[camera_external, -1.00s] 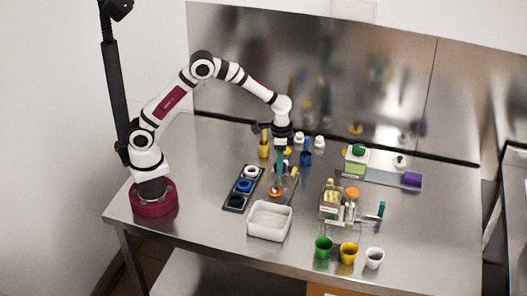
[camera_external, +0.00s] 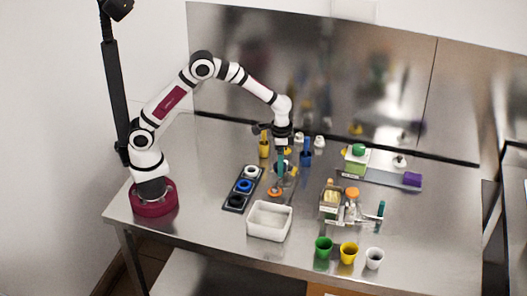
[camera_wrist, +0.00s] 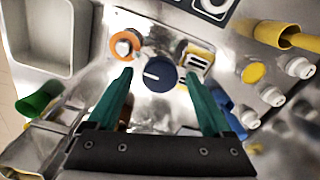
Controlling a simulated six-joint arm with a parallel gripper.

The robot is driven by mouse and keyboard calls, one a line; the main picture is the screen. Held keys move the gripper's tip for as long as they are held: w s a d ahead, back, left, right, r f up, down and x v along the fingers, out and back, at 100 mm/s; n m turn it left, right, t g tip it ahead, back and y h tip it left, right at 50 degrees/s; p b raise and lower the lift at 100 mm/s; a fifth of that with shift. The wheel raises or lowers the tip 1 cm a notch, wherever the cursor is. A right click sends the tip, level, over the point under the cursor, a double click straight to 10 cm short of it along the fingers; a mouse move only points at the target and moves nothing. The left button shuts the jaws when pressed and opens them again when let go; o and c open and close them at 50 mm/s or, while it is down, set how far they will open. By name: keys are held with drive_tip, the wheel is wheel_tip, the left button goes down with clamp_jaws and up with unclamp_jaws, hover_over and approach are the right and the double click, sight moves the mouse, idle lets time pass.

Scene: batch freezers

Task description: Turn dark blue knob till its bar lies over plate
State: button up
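The dark blue knob (camera_wrist: 161,74) is round and lies near the middle of the wrist view, with a short pale bar mark on its left part. My gripper (camera_wrist: 160,76) is open, its two teal fingers on the left and right of the knob with visible gaps. Whether the tips reach down to knob height I cannot tell. An orange ring-shaped part (camera_wrist: 126,44) is left of the knob, and a yellow-framed slotted plate (camera_wrist: 198,60) is to its right. In the external view my gripper (camera_external: 281,170) points straight down and largely hides the knob.
A white bin (camera_external: 269,221) stands in front of the gripper, and a dark tray (camera_external: 236,203) with rings is to its left. A blue cup (camera_external: 306,157) is close behind.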

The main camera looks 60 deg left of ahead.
drive_tip(key=shift+r, duration=0.1)
wheel_tip(320, 180, up, 16)
drive_tip(key=shift+f, duration=0.2)
drive_tip(key=s+a+r+y, duration=0.1)
drive_tip(key=s+a+r, duration=0.1)
drive_tip(key=s+a, duration=1.1)
drive_tip(key=s+a+f, duration=0.2)
drive_tip(key=s, duration=0.5)
drive_tip(key=s+a+f, duration=0.3)
drive_tip(key=s, duration=0.5)
drive_tip(key=shift+s+f+y, duration=0.25)
drive_tip(key=shift+f+y, duration=0.05)
drive_tip(key=shift+y, duration=0.1)
